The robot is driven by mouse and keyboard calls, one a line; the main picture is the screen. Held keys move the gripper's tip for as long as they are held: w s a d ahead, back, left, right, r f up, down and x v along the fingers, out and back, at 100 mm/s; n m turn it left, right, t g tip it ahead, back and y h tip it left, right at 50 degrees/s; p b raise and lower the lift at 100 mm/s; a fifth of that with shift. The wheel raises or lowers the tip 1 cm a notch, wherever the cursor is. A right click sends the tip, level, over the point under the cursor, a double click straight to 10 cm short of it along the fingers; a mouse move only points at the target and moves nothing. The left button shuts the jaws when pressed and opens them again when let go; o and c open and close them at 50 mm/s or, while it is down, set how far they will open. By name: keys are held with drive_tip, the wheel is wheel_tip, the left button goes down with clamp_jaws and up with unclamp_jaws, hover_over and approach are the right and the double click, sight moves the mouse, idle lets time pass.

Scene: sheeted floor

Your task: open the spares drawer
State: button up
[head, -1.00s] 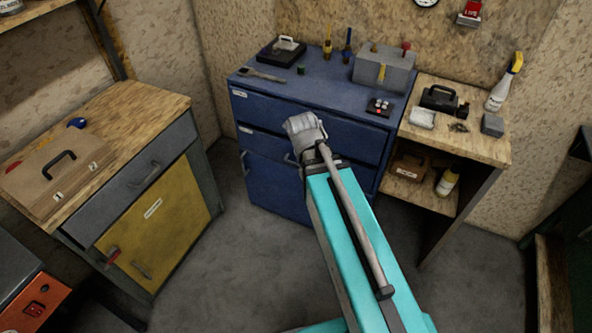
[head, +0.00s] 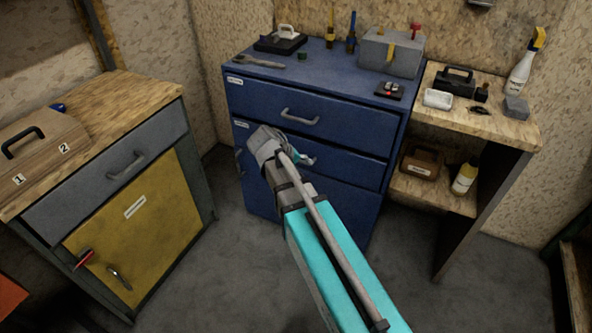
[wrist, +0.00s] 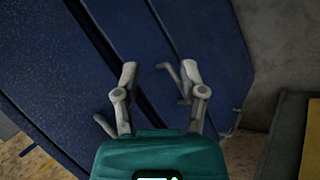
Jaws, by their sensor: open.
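The blue cabinet (head: 300,195) has a top drawer (head: 265,105), a second drawer (head: 350,168) and a door below, all closed. Their small labels are too small to read, so I cannot tell which is the spares drawer. The top drawer's grey bar handle (head: 300,118) is clear of my arm. My arm covers part of the second drawer. In the wrist view my gripper (wrist: 160,76) is open and empty in front of the cabinet. A grey handle (wrist: 172,78) shows between its fingers, nearer the right one; contact cannot be told. Another handle (wrist: 104,125) lies left of the fingers.
A bench with a grey drawer (head: 110,160) and yellow door (head: 140,225) stands left, a toolbox (head: 40,150) on it. Right is a wooden shelf unit (head: 505,128) with a spray bottle (head: 522,65). A grey box (head: 392,55) and tools stand on the cabinet. Floor between is clear.

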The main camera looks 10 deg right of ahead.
drive_tip(key=w+a+f+n+t+h+b, duration=0.3)
drive_tip(key=w+a+f+b, duration=0.6)
drive_tip(key=b, duration=1.2)
drive_tip(key=w+f+t+h, duration=0.2)
drive_tip(key=w+f+h, duration=0.1)
drive_tip(key=shift+w+a+n+t+b, duration=0.15)
drive_tip(key=shift+a+n+t+b, duration=0.15)
drive_tip(key=shift+a, duration=0.1)
drive_tip(key=shift+d, duration=0.1)
drive_tip(key=b+x, duration=0.2)
drive_tip(key=x, duration=1.1)
drive_tip(key=shift+w+d, duration=0.1)
drive_tip(key=shift+d, duration=0.3)
drive_tip(key=shift+c, duration=0.2)
clamp_jaws()
